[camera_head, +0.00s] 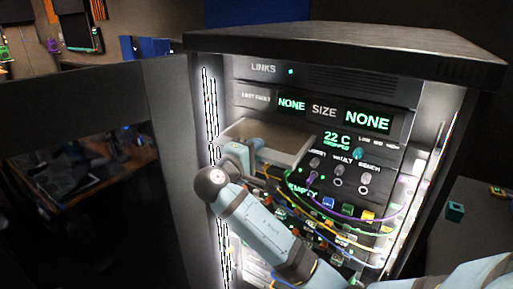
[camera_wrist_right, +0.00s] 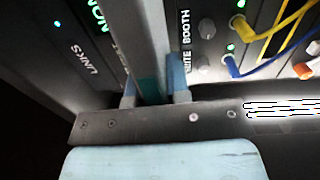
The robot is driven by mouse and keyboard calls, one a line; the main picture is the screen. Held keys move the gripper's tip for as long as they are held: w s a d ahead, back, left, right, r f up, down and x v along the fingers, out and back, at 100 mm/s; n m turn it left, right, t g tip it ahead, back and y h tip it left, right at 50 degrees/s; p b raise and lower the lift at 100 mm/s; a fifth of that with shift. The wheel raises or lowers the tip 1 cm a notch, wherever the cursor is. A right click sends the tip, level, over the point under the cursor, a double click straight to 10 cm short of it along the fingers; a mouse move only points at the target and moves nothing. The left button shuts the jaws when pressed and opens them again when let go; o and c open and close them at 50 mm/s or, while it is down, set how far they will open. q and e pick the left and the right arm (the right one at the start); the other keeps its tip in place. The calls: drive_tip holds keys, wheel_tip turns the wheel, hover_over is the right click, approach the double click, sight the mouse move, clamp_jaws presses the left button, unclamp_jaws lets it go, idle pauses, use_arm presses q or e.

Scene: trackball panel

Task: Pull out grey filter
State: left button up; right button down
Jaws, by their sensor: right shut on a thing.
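The grey filter (camera_head: 282,155) is a light grey, open-topped, drawer-like tray. It sticks out of the upper left of the cabinet's panel, below the display row. My right gripper (camera_head: 243,156) is at its front wall, toward the left, with the arm reaching in from the lower right. In the right wrist view the gripper (camera_wrist_right: 153,92) has its two blue fingers closed on either side of a grey wall of the filter (camera_wrist_right: 146,40). The inside of the tray looks empty. My left gripper is not in view.
The black cabinet (camera_head: 350,45) has displays, knobs and lit sockets. Purple, yellow and blue cables (camera_head: 375,233) hang below and right of the tray, near my arm. An open dark door (camera_head: 170,120) stands at the left. A small teal block (camera_head: 455,211) lies on the right.

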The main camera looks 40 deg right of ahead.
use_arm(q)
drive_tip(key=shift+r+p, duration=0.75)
use_arm(e)
drive_tip(key=v, duration=0.7)
drive_tip(key=shift+s+a+r, duration=0.15)
drive_tip(key=shift+s+a, duration=0.05)
drive_tip(key=shift+s, duration=0.05)
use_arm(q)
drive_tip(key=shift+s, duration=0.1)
use_arm(e)
drive_tip(key=shift+s, duration=0.1)
